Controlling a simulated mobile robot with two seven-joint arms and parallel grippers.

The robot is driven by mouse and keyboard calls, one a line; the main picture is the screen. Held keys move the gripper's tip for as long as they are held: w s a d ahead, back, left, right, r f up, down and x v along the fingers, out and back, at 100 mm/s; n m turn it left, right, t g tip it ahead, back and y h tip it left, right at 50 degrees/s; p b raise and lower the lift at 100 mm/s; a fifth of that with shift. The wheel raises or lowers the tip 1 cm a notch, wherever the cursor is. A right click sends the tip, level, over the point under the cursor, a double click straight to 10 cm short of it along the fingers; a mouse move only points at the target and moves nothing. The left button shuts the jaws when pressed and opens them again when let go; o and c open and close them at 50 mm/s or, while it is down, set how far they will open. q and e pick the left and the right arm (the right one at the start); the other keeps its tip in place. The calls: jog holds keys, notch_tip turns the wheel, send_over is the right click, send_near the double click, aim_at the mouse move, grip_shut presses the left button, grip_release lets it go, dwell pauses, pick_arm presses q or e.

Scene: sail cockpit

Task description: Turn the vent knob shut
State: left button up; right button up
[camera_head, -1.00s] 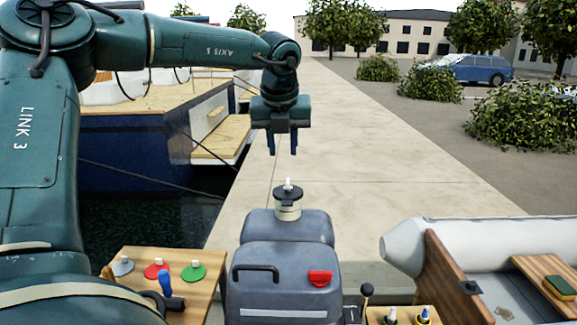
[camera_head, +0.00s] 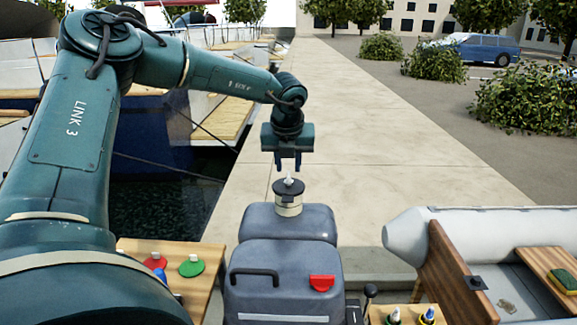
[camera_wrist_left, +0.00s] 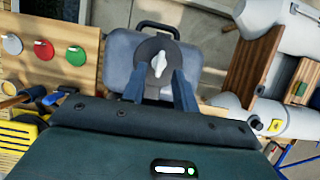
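The vent knob is a small white lever (camera_head: 289,177) on a round black cap (camera_head: 276,187) with a cream neck, on top of the grey tank (camera_head: 285,262). My left gripper (camera_head: 288,168) points down just above the knob with its two blue-grey fingers apart and nothing between them. In the left wrist view the knob (camera_wrist_left: 158,64) lies just past the fingertips, roughly centred between the fingers of the gripper (camera_wrist_left: 160,76). No contact is visible. The knob's wing runs nearly lengthwise in that view, slightly tilted. My right gripper is not in view.
A wooden panel with red (camera_head: 155,262) and green (camera_head: 191,265) round knobs stands left of the tank. A red cap (camera_head: 322,282) and a black handle (camera_head: 254,275) sit on the tank. A grey dinghy (camera_head: 410,237) lies to the right. The pale quay behind is clear.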

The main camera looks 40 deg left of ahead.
aim_at(289, 174)
pick_arm(q)
jog(key=shift+x, duration=1.5)
grip_shut()
